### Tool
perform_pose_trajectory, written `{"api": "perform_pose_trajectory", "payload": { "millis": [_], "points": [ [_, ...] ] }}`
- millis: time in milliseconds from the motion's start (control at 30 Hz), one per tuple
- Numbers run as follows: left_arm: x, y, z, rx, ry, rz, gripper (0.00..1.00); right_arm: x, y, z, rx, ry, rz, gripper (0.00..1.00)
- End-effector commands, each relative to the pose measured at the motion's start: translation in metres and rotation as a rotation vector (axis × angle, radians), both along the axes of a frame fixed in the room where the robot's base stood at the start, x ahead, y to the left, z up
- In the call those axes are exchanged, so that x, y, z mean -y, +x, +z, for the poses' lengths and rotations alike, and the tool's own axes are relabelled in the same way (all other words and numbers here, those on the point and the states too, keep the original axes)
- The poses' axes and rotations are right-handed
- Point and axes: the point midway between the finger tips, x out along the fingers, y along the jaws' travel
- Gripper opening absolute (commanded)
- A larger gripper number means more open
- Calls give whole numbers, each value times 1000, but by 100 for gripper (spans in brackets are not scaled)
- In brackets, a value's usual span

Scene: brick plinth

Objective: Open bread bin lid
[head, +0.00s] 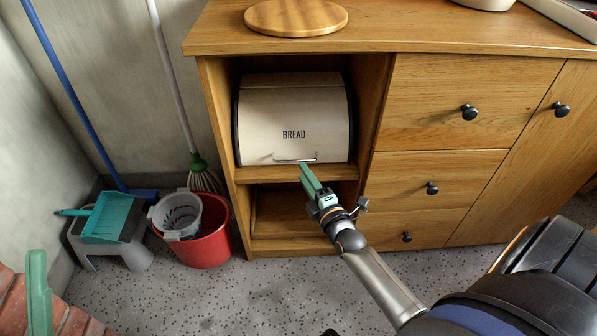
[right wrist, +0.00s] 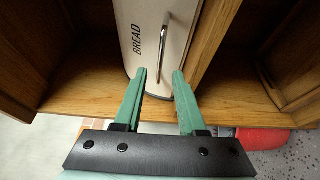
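The cream bread bin (head: 293,110), marked BREAD, sits in the upper open shelf of the wooden cabinet with its lid closed. Its thin metal handle (head: 296,160) is low on the front; in the right wrist view the handle (right wrist: 162,55) looks like a long bar. My right gripper (head: 304,170) is just in front of the handle. In the right wrist view its green fingers (right wrist: 159,76) are apart, with the handle's near end close to the gap between their tips. Whether they touch it is unclear. One green finger of my left gripper (head: 38,290) shows at the lower left.
The cabinet (head: 455,95) has drawers and a door to the right of the shelf. A round wooden board (head: 296,17) lies on top. A red bucket (head: 208,245), a grey stool (head: 125,257) and mop and broom handles stand left. Bricks (head: 75,322) show at lower left.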

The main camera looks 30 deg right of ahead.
Motion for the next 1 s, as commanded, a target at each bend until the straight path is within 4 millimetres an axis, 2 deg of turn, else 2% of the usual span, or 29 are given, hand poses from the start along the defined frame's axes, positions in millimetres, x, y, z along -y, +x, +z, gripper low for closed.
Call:
{"api": "perform_pose_trajectory", "payload": {
  "millis": [33, 100, 300, 667, 1000],
  "points": [
    [1, 0, -8, -2, 3, 2, 50, 2, 10, -3, 2, 2, 0, 40],
    [1, 1, -13, -3, 8, 4, 50, 3, 20, -2, 2, 1, 0, 40],
    [2, 1, -21, -7, 17, 9, 50, 6, 38, -1, 0, 2, -1, 40],
    [3, 1, -21, -8, 18, 8, 50, 7, 41, 0, -2, 1, 0, 40],
    [3, 1, -21, -8, 17, 7, 50, 7, 41, 0, -2, 1, 0, 2]
  ]
}}
